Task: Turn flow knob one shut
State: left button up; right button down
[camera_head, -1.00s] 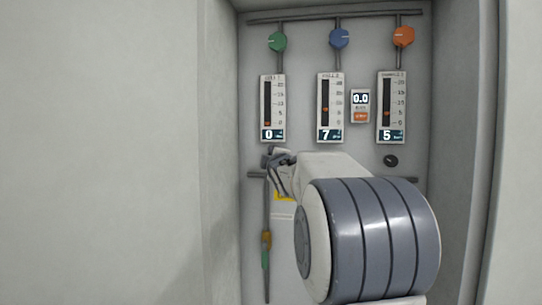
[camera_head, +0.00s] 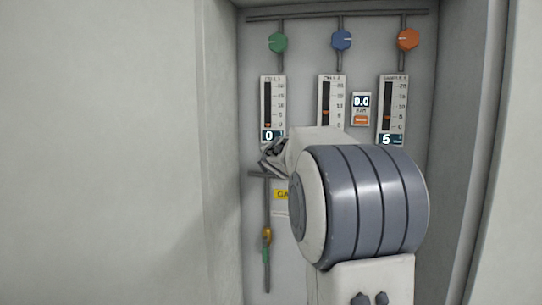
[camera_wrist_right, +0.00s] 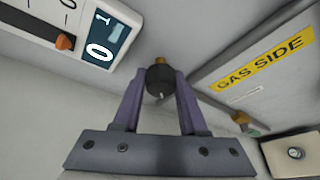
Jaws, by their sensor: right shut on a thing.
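Flow knob one, a black round knob (camera_wrist_right: 160,80) with a white mark and a brass-coloured part behind it, sits between the fingers of my right gripper (camera_wrist_right: 160,92) in the right wrist view. The gripper is shut on it. In the head view my right gripper (camera_head: 270,156) is just below the left flow meter (camera_head: 272,98) and hides the knob. That meter's display (camera_head: 271,137) reads 0, with its orange float at the bottom. The display also shows in the wrist view (camera_wrist_right: 103,48). My left gripper is not in view.
Two more flow meters (camera_head: 326,95) (camera_head: 392,105) stand to the right, the far one reading 5. Green (camera_head: 277,43), blue (camera_head: 342,40) and orange (camera_head: 408,39) knobs are above. A yellow gas side label (camera_wrist_right: 260,63) and a vertical pipe (camera_head: 267,205) are below.

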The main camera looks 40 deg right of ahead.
jog(key=shift+f, duration=0.3)
jog(key=shift+c, duration=2.4)
grip_release()
jog(key=shift+r, duration=0.1)
jog(key=shift+a+r, duration=0.1)
jog(key=shift+s+a+r, duration=0.1)
jog(key=shift+s+a, duration=0.05)
jog(key=shift+s, duration=0.15)
jog(key=p+v, duration=0.1)
jog(key=v, duration=0.8)
jog(key=shift+s+a, duration=0.15)
jog(key=shift+s, duration=0.1)
jog(key=shift+r, duration=0.15)
